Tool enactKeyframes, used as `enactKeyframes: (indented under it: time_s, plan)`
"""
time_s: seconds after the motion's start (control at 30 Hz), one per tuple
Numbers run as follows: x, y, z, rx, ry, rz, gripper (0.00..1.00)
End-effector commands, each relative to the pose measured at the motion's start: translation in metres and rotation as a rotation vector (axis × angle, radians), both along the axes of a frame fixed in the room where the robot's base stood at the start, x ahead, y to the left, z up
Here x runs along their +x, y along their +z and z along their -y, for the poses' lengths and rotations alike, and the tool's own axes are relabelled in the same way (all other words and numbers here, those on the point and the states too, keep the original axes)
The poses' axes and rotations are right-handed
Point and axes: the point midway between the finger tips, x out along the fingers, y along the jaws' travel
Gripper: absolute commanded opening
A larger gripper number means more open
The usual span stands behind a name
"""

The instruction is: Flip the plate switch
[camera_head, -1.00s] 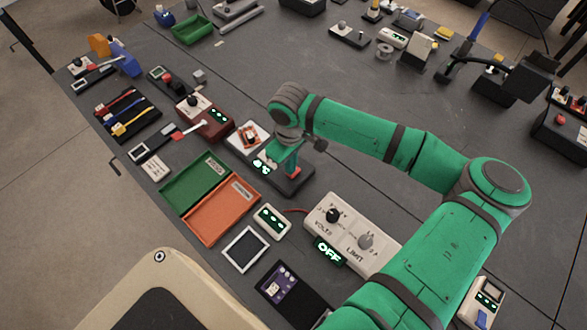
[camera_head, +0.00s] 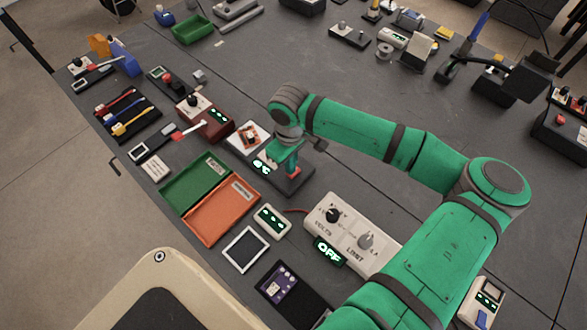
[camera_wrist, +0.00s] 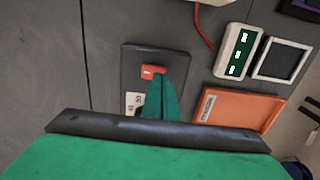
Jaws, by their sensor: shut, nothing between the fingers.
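A dark plate (camera_wrist: 180,60) with a red switch (camera_wrist: 153,71) lies below my gripper in the wrist view. It also has a pale label or display (camera_wrist: 133,103), partly hidden by my gripper. My gripper (camera_wrist: 164,78) is shut and empty, its green fingertips at the right side of the red switch. I cannot tell whether they touch it. In the head view the dark plate (camera_head: 297,187) and the red switch (camera_head: 293,173) show under my gripper (camera_head: 288,168), beside a small green-lit display (camera_head: 262,166).
An open green and orange box (camera_head: 222,212) lies to the left in the head view. A small display unit (camera_head: 272,221) and a large white control box (camera_head: 348,235) reading OFF stand nearer. A white and orange device (camera_head: 249,137) sits just beyond the plate.

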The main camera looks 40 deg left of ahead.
Motion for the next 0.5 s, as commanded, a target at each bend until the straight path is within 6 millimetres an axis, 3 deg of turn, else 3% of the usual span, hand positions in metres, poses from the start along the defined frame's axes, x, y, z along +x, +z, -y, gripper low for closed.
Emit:
enactKeyframes:
  time_s: [0.5]
  plan:
    - [0.0003, -0.0052, 0.0001, 0.000, -0.001, 0.000, 0.00]
